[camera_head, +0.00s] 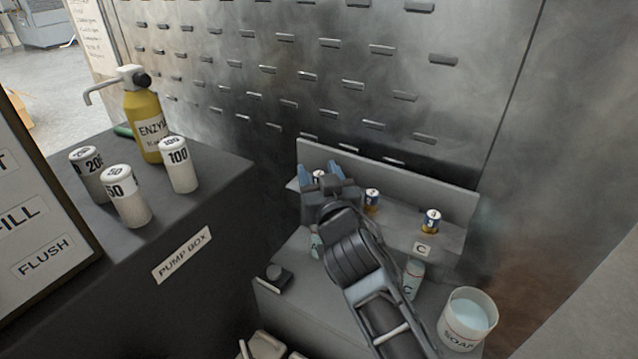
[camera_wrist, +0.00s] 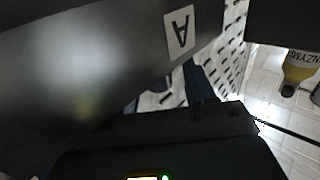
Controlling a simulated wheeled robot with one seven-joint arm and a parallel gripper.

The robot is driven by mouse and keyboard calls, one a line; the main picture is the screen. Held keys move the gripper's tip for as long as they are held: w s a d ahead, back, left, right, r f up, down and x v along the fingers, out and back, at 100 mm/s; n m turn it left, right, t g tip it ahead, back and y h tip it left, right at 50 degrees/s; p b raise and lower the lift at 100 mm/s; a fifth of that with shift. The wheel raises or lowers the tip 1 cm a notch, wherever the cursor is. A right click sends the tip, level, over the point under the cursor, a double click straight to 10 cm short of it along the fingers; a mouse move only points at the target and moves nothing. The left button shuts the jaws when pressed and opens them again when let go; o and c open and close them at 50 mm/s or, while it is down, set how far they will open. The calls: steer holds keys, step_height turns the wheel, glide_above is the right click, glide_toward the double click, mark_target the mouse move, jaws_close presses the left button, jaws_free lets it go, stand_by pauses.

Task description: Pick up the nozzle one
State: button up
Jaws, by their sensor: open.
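Three small white-topped nozzles with blue and amber bodies stand in a row on the grey stepped shelf (camera_head: 455,236). The leftmost nozzle (camera_head: 318,175) shows only its top between my fingers; its number cannot be read. The middle nozzle (camera_head: 372,201) and the right nozzle (camera_head: 432,221) stand clear to the right, their numbers too small to read surely. My gripper (camera_head: 320,173) is open, with its blue fingers on either side of the leftmost nozzle. In the wrist view a blue finger (camera_wrist: 200,84) shows beside a blurred white patch; contact cannot be judged.
An "A" label (camera_wrist: 180,31) is on a grey surface close to the wrist camera. Bottles A (camera_head: 315,244) and C (camera_head: 411,279) stand below the shelf, near a soap bucket (camera_head: 467,319). The pump box (camera_head: 182,255) at left carries several white canisters and an enzyme bottle (camera_head: 148,125).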

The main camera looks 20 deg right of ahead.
jaws_close()
stand_by(0.4)
step_height(320, 180, up, 4)
steer(key=shift+r, duration=0.15)
steer(key=s+d+r, duration=0.6)
steer(key=s+d, duration=0.2)
steer(key=shift+s+r, duration=0.15)
steer(key=shift+r, duration=0.2)
